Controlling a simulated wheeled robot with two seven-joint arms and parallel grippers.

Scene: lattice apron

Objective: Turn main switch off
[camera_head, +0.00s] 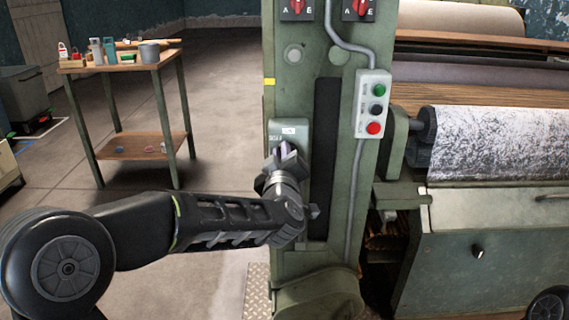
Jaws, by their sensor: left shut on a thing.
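The main switch (290,129) is a grey-green box with a small white label, on the front of the green machine column. My left arm comes in from the left, and my left gripper (283,158) is at the lower part of this box. It is shut on the switch handle (284,147), a small dark purplish piece that shows between the fingers. The gripper hides most of the handle and the lower box, so I cannot tell the handle's exact position. My right gripper is not in view.
A button box (374,104) with green, black and red buttons hangs right of the switch. Two red rotary knobs (298,8) (360,8) sit above. A large roller (500,143) is at right. A wooden table (120,62) with cans stands back left; the floor between is clear.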

